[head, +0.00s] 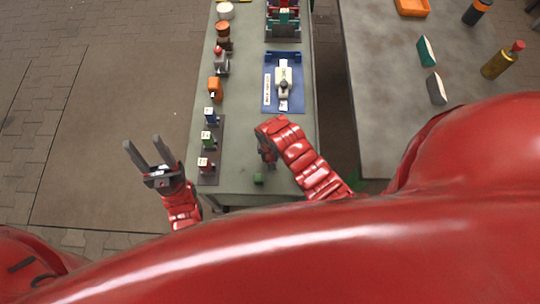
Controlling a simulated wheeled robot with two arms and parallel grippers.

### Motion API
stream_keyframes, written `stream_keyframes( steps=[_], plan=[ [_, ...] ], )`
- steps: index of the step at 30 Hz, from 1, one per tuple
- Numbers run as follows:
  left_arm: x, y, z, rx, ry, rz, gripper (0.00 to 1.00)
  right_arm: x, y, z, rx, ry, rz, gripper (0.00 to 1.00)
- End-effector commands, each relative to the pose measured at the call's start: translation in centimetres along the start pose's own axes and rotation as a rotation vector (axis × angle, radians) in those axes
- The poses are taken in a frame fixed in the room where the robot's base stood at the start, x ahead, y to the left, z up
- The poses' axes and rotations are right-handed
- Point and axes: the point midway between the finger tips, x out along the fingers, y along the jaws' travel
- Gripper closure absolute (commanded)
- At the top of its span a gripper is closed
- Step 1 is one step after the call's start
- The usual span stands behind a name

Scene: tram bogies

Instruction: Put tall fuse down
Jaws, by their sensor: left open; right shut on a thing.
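My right gripper (266,158) points down over the near part of the long grey-green table (235,130), and my red arm covers most of it. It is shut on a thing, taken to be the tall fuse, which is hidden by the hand. Whether that thing touches the table cannot be told. My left gripper (149,156) is open and empty, with its two dark fingers apart, beyond the table's left edge over the floor.
A dark strip (209,172) holds blue-, green- and red-topped pieces along the left edge. A blue tray (297,104) holds a whitish device (283,77). A small green block (258,180) is by the near edge. A second table (385,100) stands right, across a gap.

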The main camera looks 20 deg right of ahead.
Motion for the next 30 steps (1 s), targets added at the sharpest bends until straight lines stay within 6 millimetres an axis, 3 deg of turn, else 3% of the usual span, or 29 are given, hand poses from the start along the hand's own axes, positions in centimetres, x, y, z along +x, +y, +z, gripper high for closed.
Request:
stream_keyframes(
  steps=[8,9,13,25,30],
  plan=[
    [-0.3,0.0,0.1,0.0,0.0,0.0,0.5,0.4,0.0,0.0,0.001,0.0,-0.001,1.0],
    [-0.2,0.0,0.0,0.0,0.0,0.0,0.5,0.2,0.0,0.0,0.0,0.0,0.0,0.52],
    [-0.2,0.0,0.0,0.0,0.0,0.0,0.5,0.2,0.0,0.0,0.0,0.0,0.0,0.29],
    [-0.1,0.0,0.0,0.0,0.0,0.0,0.5,-0.3,0.0,0.0,0.0,0.0,0.0,0.29],
    [-0.5,0.0,0.1,0.0,0.0,0.0,0.5,-2.1,0.0,0.0,0.001,0.001,-0.002,0.29]
  ],
)
